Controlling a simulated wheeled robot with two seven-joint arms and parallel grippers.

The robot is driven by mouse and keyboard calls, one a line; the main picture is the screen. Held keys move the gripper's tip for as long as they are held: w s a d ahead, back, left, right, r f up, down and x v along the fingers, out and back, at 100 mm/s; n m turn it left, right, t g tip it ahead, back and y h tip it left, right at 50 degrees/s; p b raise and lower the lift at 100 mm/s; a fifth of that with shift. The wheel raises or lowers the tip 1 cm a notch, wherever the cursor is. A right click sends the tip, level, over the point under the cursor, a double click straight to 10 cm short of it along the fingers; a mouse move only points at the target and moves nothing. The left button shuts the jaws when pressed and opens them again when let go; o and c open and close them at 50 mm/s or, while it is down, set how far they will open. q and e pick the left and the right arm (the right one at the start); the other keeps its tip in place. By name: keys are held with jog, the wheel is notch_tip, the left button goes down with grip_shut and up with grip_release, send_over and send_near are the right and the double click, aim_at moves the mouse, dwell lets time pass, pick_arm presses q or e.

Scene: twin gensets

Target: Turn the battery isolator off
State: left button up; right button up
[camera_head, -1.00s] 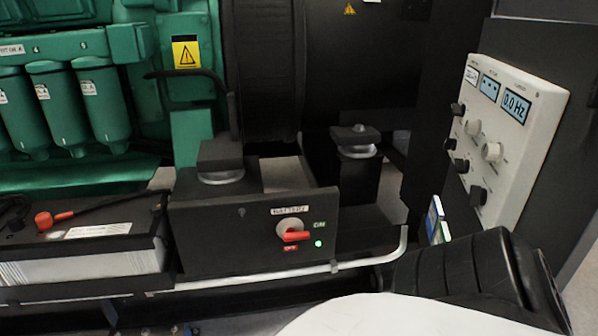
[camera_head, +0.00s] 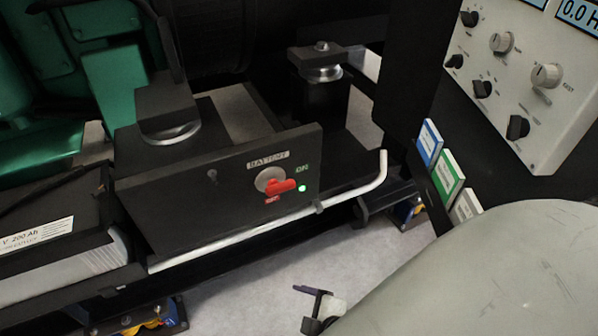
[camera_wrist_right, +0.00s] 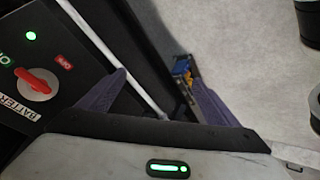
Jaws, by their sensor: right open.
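The battery isolator (camera_head: 272,180) is a round silver switch with a red handle on the front of a black box (camera_head: 215,205) labelled BATTERY. In the head view its handle points right, roughly toward the ON mark, and a green light is lit beside it. A red OFF label (camera_head: 272,200) sits below. The isolator also shows at the left of the right wrist view (camera_wrist_right: 36,84). My right gripper (camera_head: 318,307) is low in the head view, below and apart from the switch. Its two fingers (camera_wrist_right: 158,98) are spread and empty in the wrist view. My left gripper is out of view.
A pale rail (camera_head: 270,228) runs along the box's lower front. A battery (camera_head: 55,240) stands left of the box. A white control panel (camera_head: 525,80) with knobs is at upper right, with several booklets (camera_head: 441,165) below it. Grey floor (camera_head: 260,275) is open before the box.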

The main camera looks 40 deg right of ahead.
jog(key=w+d+f+n+t+h+b, duration=0.1)
jog(key=w+d+n+t+h+b, duration=0.15)
jog(key=w+d+n, duration=0.55)
jog(key=n+t+h+b, duration=0.3)
jog(key=n+t, duration=0.4)
jog(key=n, duration=1)
send_near(282, 190)
jog(key=shift+y, duration=0.25)
jog(key=b+x, duration=0.2)
jog(key=x, duration=0.6)
jog(key=shift+w+d, duration=0.1)
jog(key=shift+d, duration=0.1)
jog(key=shift+w+d+r, duration=0.1)
jog(key=shift+w+d, duration=0.05)
jog(key=shift+w, duration=0.35)
jog(key=c, duration=1)
